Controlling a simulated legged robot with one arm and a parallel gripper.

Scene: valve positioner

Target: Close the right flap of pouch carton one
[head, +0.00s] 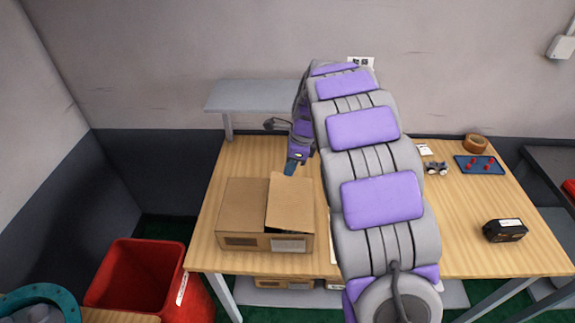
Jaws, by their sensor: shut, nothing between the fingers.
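A brown cardboard carton (240,242) stands on the left part of the wooden table. Its left top (243,196) looks covered by a flap lying flat. Its right flap (291,203) shows as a lighter panel that looks raised and tilted. My gripper (290,168) is shut and empty, pointing down just behind the top edge of the right flap. I cannot tell whether the fingertips touch the flap. My arm hides the table to the right of the carton.
A grey raised shelf (252,95) stands at the table's back left. A red bin (140,278) is on the floor at left. A black box (505,230), a blue tray (479,165) and a tape roll (476,143) lie at right. Another carton (286,282) sits below the table.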

